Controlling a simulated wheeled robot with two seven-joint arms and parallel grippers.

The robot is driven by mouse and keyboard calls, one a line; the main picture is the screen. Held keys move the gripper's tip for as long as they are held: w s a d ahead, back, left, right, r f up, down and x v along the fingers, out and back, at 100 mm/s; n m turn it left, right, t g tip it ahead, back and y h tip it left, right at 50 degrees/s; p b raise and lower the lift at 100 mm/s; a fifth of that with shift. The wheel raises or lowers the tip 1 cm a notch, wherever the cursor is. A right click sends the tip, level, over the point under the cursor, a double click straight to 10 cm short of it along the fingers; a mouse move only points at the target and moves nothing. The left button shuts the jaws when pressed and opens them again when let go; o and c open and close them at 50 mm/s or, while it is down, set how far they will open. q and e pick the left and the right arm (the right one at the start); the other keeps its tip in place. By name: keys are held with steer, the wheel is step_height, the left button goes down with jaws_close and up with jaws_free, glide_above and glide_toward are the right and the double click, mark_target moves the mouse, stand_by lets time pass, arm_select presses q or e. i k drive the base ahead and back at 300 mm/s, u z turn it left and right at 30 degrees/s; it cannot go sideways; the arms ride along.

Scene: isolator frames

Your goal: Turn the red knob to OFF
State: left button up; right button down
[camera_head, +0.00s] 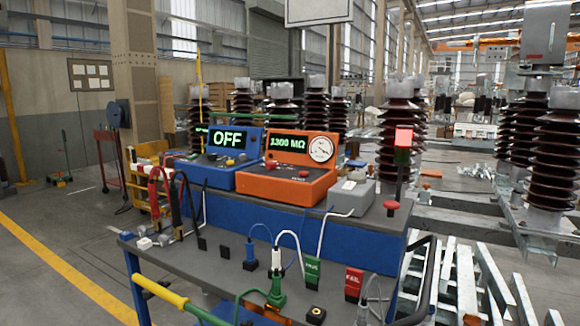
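An orange tester (288,187) stands on the blue upper shelf of a cart, with a green display reading 1300 MΩ and a round dial gauge (320,149). A small red knob (304,173) sits on its sloped front panel; its pointer and markings are too small to read. A blue unit (205,172) to its left has a display (229,139) reading OFF. A red mushroom-shaped button (391,207) stands on the right end of the shelf. Neither of my grippers shows in the head view.
A grey box (350,196) and a lit red signal lamp (403,138) stand right of the tester. The cart's grey lower surface (215,258) holds clips, cables, a green PASS tag (312,270) and a red FAIL tag (353,284). Brown insulators (553,160) stand at right. The left floor is open.

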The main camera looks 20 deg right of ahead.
mark_target(270, 165)
steer(key=k, duration=0.75)
steer(key=u, duration=3.75)
steer(key=i, duration=0.15)
steer(key=z, duration=2.6)
steer(key=i, duration=0.95)
steer(key=z, duration=0.75)
steer(key=i, duration=0.8)
steer(key=z, duration=0.8)
